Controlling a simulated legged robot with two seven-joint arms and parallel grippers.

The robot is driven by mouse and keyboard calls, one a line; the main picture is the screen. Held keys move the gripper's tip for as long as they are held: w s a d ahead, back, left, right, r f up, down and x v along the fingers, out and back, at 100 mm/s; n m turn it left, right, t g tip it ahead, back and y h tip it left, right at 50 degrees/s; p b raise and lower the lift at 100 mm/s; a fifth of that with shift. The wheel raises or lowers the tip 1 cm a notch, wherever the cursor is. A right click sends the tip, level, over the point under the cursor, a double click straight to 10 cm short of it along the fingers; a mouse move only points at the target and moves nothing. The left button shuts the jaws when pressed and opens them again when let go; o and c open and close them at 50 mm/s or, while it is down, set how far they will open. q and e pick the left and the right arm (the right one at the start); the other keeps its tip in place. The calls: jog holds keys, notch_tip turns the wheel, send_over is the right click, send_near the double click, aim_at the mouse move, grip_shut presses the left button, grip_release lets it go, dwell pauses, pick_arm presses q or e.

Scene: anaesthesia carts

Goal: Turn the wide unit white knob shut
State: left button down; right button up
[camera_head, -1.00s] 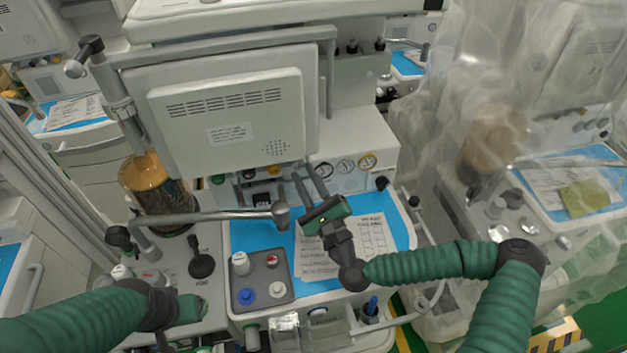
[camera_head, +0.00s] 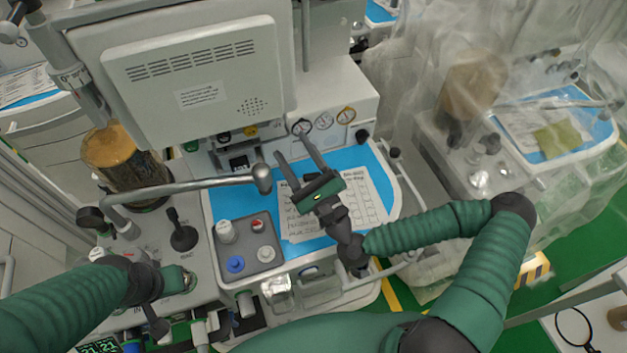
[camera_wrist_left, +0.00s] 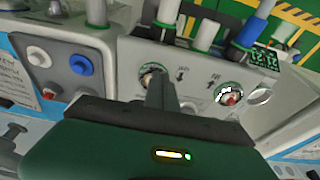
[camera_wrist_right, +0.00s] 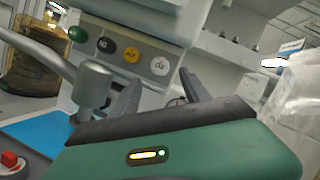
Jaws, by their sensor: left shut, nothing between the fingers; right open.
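A dark grey panel (camera_head: 256,226) on the middle unit carries a taller white knob (camera_head: 226,232), a low white knob (camera_head: 267,254), a blue knob (camera_head: 235,264) and a red-topped knob (camera_head: 257,226). I cannot tell which white knob is meant. The left wrist view shows a white knob (camera_wrist_left: 38,57) beside a blue one. My left gripper (camera_head: 182,279) is left of and below this panel; its shut, empty fingers (camera_wrist_left: 160,92) show before the unit's front face. My right gripper (camera_head: 292,147) is open and empty, above the blue worktop, up and right of the knobs.
A metal arm (camera_head: 190,187) crosses above the panel, ending near my right fingers. A monitor (camera_head: 195,80) hangs behind. Printed sheets (camera_head: 362,200) lie on the blue top. A plastic-draped unit (camera_head: 500,110) stands at right. Yellow-striped green floor shows at lower right.

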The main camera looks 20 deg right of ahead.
pick_arm(q)
jog(key=p+v, duration=0.2)
jog(key=p, duration=0.1)
jog(key=shift+w+r, duration=0.15)
jog(key=shift+r, duration=0.15)
jog(key=shift+d+r+p, duration=0.1)
jog(key=shift+r+p, duration=0.65)
pick_arm(e)
jog(key=v, duration=1)
jog(key=shift+s, duration=0.25)
jog(key=shift+d+f, duration=0.1)
jog(key=shift+f, duration=0.05)
pick_arm(q)
jog(key=shift+f, duration=0.1)
